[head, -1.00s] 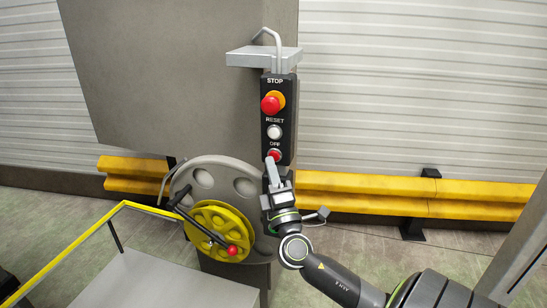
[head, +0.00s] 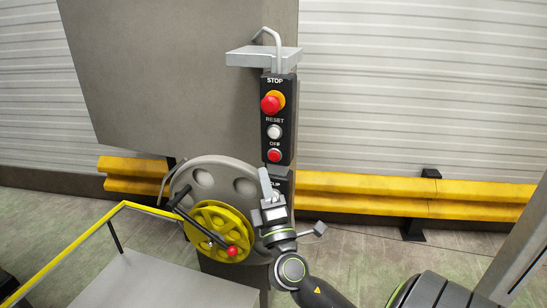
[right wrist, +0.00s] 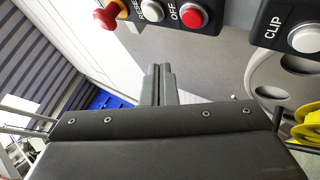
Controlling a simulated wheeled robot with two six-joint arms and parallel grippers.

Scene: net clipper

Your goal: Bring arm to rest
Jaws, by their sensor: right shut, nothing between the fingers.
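My right gripper (head: 265,178) is shut and empty, its fingers pointing up just below the control box (head: 266,119). The box carries a red STOP knob (head: 271,103), a white RESET button (head: 274,132) and a red OFF button (head: 274,155). In the right wrist view the shut fingers (right wrist: 157,82) stand apart from the red button (right wrist: 193,16). A second box with a white CLIP button (right wrist: 304,39) is at the right there; in the head view my gripper partly hides it. My left gripper is out of view.
A grey wheel (head: 244,186) with a yellow hub (head: 209,221) and a red-knobbed crank (head: 232,251) stands left of my gripper. A yellow rail (head: 77,246) edges a grey platform (head: 165,283). A yellow barrier (head: 465,199) runs along the wall.

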